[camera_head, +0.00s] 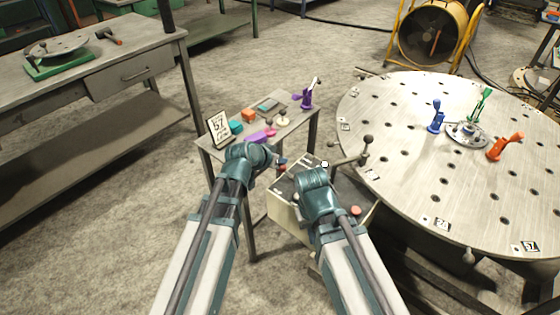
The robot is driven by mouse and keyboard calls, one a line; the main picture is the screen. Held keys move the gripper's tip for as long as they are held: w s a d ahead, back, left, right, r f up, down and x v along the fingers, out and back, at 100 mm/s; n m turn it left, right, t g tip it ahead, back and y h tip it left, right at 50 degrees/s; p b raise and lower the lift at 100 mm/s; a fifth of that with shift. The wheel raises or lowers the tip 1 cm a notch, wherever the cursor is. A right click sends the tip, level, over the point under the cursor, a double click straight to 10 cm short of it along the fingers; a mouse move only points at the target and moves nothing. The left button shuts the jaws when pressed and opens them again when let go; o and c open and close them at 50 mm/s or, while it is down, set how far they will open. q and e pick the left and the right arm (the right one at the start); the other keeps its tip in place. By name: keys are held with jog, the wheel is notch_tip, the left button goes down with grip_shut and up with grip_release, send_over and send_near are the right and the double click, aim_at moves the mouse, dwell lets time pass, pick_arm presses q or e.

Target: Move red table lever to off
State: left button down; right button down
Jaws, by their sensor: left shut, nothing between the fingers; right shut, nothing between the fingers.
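A red-orange lever-like clamp (505,147) stands on the right part of the round perforated table (400,100). A small grey control box (287,212) stands between the small table and the round table. A rod with a dark ball knob (367,140) rises at its right side, and a red button (356,211) shows near its front. I cannot tell which of these is the red table lever. My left gripper (278,163) is shut and empty beside the box's far left corner. My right gripper (318,177) is shut and empty over the box; its fingers are mostly hidden by the wrist.
A blue clamp (436,117) and a green clamp (480,105) also stand on the round table. The small table (292,127) holds a sign (219,126), a purple clamp (306,96) and small coloured blocks. A workbench (130,57) is at left. Open floor lies at front left.

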pick_arm(q)
jog(key=shift+s+a+f, duration=0.2)
jog(key=shift+s+f, duration=0.05)
jog(key=shift+s, duration=0.3)
jog(key=w+d+r+p, duration=0.1)
jog(key=w+r+p, duration=0.3)
jog(key=s+a+r+p, duration=0.2)
jog(key=s+a+r, duration=0.1)
jog(key=s, duration=0.5)
jog(key=shift+s+a+p, duration=0.15)
jog(key=shift+a+p, duration=0.15)
jog(key=shift+a, duration=0.55)
